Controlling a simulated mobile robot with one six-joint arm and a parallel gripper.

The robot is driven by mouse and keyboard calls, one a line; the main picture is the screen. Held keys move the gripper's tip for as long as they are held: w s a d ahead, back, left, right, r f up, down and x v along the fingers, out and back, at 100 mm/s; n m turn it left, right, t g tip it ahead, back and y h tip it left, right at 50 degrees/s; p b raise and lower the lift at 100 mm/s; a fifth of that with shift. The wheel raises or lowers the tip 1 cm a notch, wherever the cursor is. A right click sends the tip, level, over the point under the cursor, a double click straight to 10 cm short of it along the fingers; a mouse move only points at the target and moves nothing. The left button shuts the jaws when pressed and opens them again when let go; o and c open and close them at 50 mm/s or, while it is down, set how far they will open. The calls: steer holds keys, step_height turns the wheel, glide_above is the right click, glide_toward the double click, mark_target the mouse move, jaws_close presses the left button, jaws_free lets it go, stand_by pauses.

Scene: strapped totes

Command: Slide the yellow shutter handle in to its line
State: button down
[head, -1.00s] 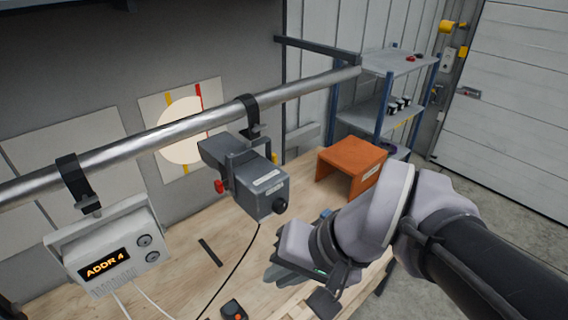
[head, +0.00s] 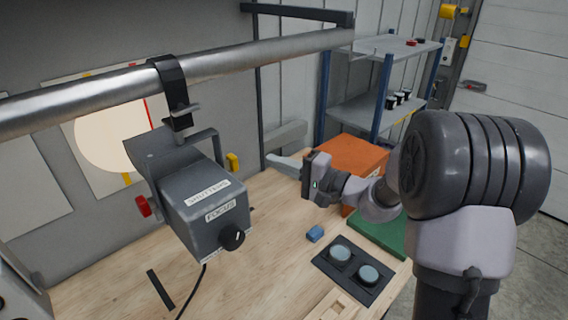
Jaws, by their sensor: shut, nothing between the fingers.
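The grey lamp box (head: 205,205), labelled SHUTTERS and FOCUS, hangs from the pipe. Its yellow shutter handle (head: 233,162) sticks out on the right side, partly hidden by the box's bracket. A red handle (head: 142,206) sticks out on the left side.
The steel pipe (head: 225,62) crosses above the lamp. A black knob (head: 232,237) faces forward on it. An orange stand (head: 352,152) is behind my gripper. A blue block (head: 315,233) and a black two-button pad (head: 352,270) lie on the wooden bench.

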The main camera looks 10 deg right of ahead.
mark_target(228, 166)
steer(key=w+a, duration=0.1)
steer(key=a, duration=0.5)
steer(key=shift+w+a+p, duration=0.15)
steer(key=shift+a+p, duration=0.15)
steer(key=shift+p, duration=0.1)
steer(key=shift+f, duration=0.1)
steer(key=s+a+b, duration=0.2)
steer(key=a, duration=0.1)
steer(key=shift+s+a+b, duration=0.15)
steer(key=shift+b, duration=0.15)
